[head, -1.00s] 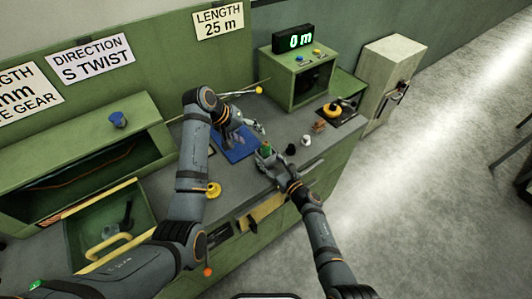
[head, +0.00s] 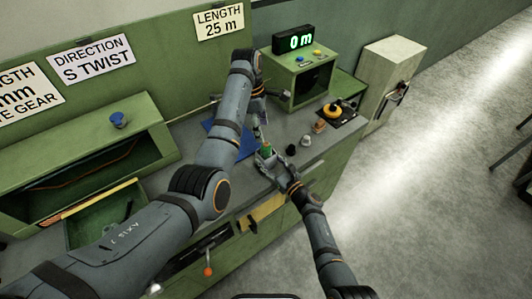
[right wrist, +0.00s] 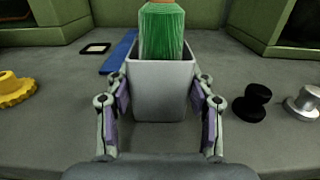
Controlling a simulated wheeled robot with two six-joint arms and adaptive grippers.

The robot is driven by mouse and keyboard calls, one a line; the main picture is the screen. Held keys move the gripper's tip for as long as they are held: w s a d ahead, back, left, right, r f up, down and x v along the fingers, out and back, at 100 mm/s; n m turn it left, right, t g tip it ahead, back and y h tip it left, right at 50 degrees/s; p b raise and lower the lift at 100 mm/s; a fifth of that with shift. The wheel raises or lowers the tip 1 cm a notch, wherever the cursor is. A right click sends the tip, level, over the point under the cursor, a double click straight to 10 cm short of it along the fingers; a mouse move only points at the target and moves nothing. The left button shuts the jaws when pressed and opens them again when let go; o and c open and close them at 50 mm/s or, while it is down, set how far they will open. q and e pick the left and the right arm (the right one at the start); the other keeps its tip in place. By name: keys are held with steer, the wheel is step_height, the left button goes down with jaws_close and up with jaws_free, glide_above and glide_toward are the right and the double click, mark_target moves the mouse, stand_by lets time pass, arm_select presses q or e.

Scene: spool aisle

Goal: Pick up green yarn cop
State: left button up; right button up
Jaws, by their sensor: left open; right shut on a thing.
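The green yarn cop (head: 267,148) stands upright in a grey square-sided holder. In the right wrist view the cop (right wrist: 161,35) rises from the holder (right wrist: 160,92), its top cut off by the frame. My right gripper (right wrist: 160,100) is shut on the holder, one finger at each side. In the head view the right gripper (head: 268,162) comes to the holder from the front. My left gripper (head: 258,130) is open, small in the picture, just behind and above the cop. I cannot tell whether it touches the cop. It does not show in the right wrist view.
A blue mat (right wrist: 119,52) lies behind the holder. A green box with a display (head: 300,72) stands at the back. A red-knobbed lever (head: 208,270) juts from the bench front.

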mark_target(265, 144)
arm_select(q)
steer(key=f, duration=0.2)
steer(key=d+f, duration=0.1)
steer(key=f, duration=0.5)
steer(key=shift+s+d+f, duration=0.1)
steer(key=shift+s+d, duration=0.05)
steer(key=shift+s, duration=0.1)
steer(key=c, duration=1.3)
step_height(265, 144, up, 10)
steer(key=shift+r, duration=0.1)
arm_select(e)
steer(key=o, duration=1.2)
steer(key=shift+o, duration=0.2)
